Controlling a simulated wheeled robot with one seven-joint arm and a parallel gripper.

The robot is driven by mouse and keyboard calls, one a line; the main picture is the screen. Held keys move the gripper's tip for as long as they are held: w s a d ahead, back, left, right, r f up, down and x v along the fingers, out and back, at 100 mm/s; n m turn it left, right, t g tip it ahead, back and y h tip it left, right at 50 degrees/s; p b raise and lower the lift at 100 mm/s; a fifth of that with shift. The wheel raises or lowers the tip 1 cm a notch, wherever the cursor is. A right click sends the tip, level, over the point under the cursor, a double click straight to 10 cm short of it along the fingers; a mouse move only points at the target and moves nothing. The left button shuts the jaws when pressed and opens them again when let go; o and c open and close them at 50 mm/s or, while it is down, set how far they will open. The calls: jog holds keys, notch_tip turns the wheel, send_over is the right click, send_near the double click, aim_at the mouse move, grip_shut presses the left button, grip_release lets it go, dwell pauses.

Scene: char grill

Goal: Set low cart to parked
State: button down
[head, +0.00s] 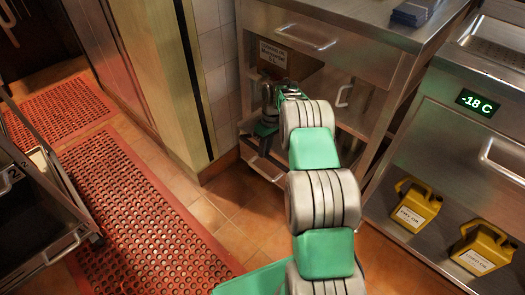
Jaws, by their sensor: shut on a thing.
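My arm reaches from the bottom up to the steel counter unit, and my gripper (266,122) is at its left side, by the dark lower opening. The gripper is small and dark here. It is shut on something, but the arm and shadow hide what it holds. A low steel bar (262,166) runs across the unit's bottom, just below the gripper; I cannot tell if it belongs to a cart. A dark steel-framed cart-like unit (66,241) with a "2" label is cut off at the left edge, well apart from the gripper. I cannot tell which is the low cart.
A labelled brown box (273,54) sits in the counter unit's upper opening. A cold unit (485,102) showing -18 C stands at right, with two yellow jugs (416,205) below. Red perforated mats (140,205) cover the left floor. Bare tiles (215,195) lie between mats and counter.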

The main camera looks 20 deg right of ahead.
jog(key=shift+w, duration=0.1)
jog(key=c, duration=1.3)
grip_release()
jog(key=shift+r, duration=0.1)
notch_tip(320, 180, up, 8)
jog(key=d+p, duration=0.1)
jog(key=p, duration=0.2)
jog(key=shift+w+d+f, duration=0.25)
